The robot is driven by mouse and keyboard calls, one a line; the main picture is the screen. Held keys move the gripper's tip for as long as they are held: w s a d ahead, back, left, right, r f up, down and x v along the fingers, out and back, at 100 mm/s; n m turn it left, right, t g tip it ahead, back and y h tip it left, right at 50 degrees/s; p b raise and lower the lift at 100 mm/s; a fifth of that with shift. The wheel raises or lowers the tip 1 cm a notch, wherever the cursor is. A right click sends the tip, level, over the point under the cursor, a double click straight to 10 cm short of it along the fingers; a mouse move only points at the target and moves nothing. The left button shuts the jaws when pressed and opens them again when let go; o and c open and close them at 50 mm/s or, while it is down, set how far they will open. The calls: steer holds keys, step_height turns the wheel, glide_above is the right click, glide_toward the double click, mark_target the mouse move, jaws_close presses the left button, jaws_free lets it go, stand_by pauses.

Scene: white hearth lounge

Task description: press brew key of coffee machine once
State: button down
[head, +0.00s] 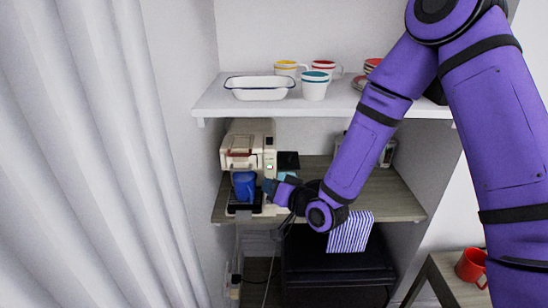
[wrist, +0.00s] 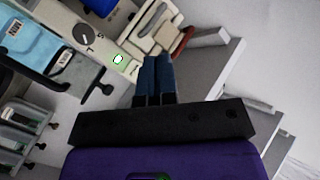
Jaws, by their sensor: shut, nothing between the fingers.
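The cream coffee machine (head: 240,147) stands on the left of the middle wooden shelf, with a blue mug (head: 244,184) under its spout. In the wrist view its front panel (wrist: 102,47) shows a dark dial (wrist: 82,37) marked S and L and a small key lit green and white (wrist: 118,59). I cannot read a label on that key. My gripper (head: 268,187) is in front of the machine, right of the mug. In the wrist view its dark blue fingertips (wrist: 156,60) are together and empty, beside the lit key. I cannot tell whether they touch the panel.
The upper white shelf (head: 215,103) holds a white dish (head: 260,88) and several mugs. A white curtain (head: 90,150) hangs at left.

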steer(key=shift+w, duration=0.1)
stand_by(0.3)
glide_toward(260, 161)
steer(key=shift+w+a+f, duration=0.15)
steer(key=shift+w+a, duration=0.35)
steer(key=shift+a, duration=0.4)
steer(key=shift+w+a+f, duration=0.15)
steer(key=shift+w+a, duration=0.3)
steer(key=shift+a, duration=0.45)
stand_by(0.9)
steer(key=shift+w, duration=0.45)
steer(key=shift+w, duration=0.4)
stand_by(0.6)
steer(key=shift+s, duration=0.85)
steer(key=shift+s, duration=2.5)
